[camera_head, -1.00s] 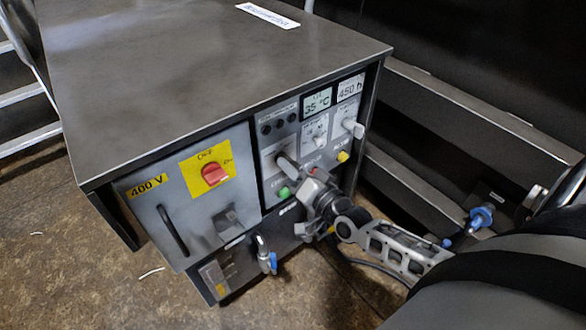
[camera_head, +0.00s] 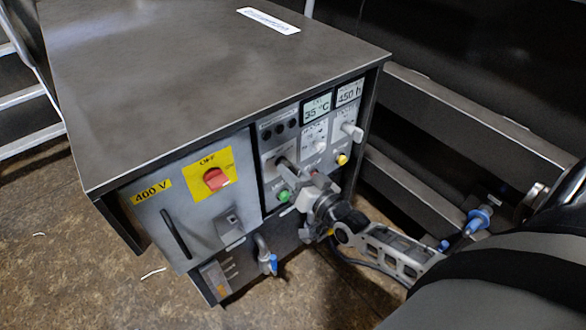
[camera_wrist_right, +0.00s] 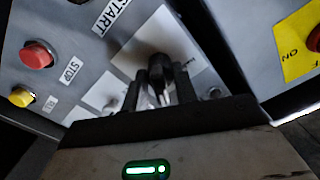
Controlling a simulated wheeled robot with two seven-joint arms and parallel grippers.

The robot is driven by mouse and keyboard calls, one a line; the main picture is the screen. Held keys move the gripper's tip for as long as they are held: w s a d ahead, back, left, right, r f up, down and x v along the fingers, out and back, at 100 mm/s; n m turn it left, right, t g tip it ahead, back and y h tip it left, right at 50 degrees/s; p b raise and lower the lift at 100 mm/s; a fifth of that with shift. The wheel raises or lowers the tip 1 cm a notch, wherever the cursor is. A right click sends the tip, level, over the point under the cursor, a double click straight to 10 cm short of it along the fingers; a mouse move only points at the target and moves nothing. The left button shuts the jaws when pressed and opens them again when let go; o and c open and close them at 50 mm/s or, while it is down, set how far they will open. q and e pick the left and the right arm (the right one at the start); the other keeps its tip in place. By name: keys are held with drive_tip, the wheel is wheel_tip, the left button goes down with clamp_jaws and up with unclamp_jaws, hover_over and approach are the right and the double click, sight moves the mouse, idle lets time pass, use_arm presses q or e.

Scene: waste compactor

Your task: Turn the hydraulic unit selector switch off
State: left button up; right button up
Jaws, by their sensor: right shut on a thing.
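The hydraulic unit is the grey cabinet (camera_head: 250,85) with controls on its front. Its selector switch is a dark knob on a pale plate; it shows in the right wrist view (camera_wrist_right: 158,66) and is partly hidden by my gripper in the head view (camera_head: 282,164). My right gripper (camera_head: 297,184) is against the front panel, with its fingers (camera_wrist_right: 162,92) closed around the switch. Its exact angle is hard to read. My left gripper is not in view.
A red rotary switch (camera_head: 215,178) on a yellow plate is to the left on the panel. A green button (camera_head: 283,196) is just below the selector. A blue-handled valve (camera_head: 268,262) hangs below.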

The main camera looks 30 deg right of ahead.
drive_tip(key=n+p, duration=0.1)
drive_tip(key=n, duration=0.2)
drive_tip(key=shift+n+p, duration=0.4)
drive_tip(key=shift+n, duration=0.4)
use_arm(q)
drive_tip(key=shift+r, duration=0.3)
use_arm(e)
drive_tip(key=shift+n, duration=0.5)
drive_tip(key=o, duration=0.6)
drive_tip(key=shift+s, duration=0.15)
use_arm(q)
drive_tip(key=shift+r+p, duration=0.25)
drive_tip(key=shift+p, duration=0.55)
use_arm(e)
drive_tip(key=s+d, duration=0.1)
drive_tip(key=s, duration=1.4)
drive_tip(key=shift+s+d, duration=0.15)
drive_tip(key=shift+s, duration=0.2)
